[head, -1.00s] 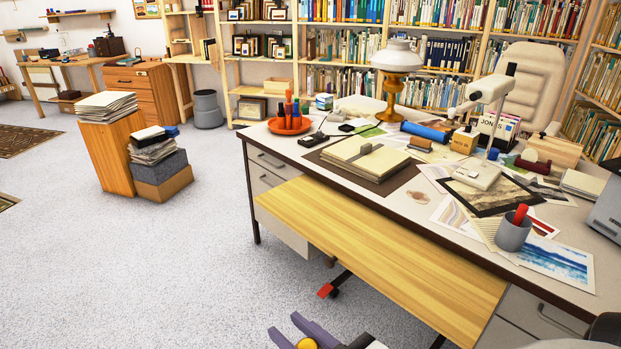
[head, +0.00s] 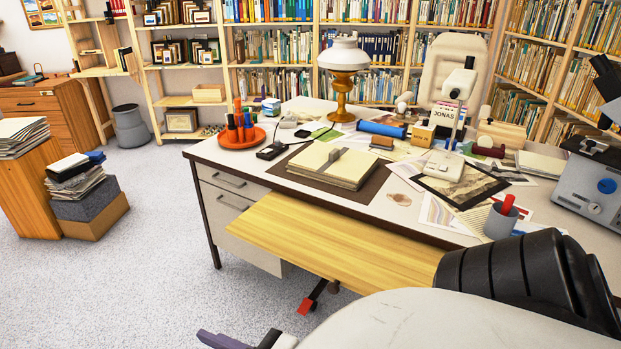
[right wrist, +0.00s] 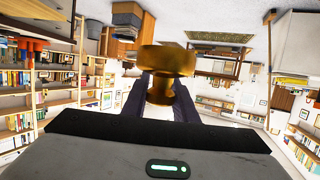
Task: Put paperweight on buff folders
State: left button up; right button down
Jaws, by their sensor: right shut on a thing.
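The buff folders (head: 318,165) lie stacked on a brown mat on the desk, with a small grey piece (head: 334,155) across their top. The paperweight (right wrist: 166,60) is a brass, knob-like piece with a wide head and narrow neck. In the right wrist view, my right gripper (right wrist: 161,88) is shut on it. In the head view only part of my right gripper (head: 224,341) shows at the bottom edge, low in front of the desk and well away from the folders; the paperweight is hidden there. My left gripper is in neither current view.
A wooden board (head: 340,238) juts out along the desk front. An orange pen tray (head: 241,140), an oil lamp (head: 343,80), a blue roll (head: 381,129) and a grey cup (head: 502,222) stand around the folders. Floor left of the desk (head: 140,270) is clear.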

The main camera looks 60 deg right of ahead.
aim_at(355, 165)
jog(key=z, duration=0.35)
jog(key=i, duration=2.05)
jog(key=z, duration=1.8)
jog(key=i, duration=1.15)
jog(key=z, duration=0.95)
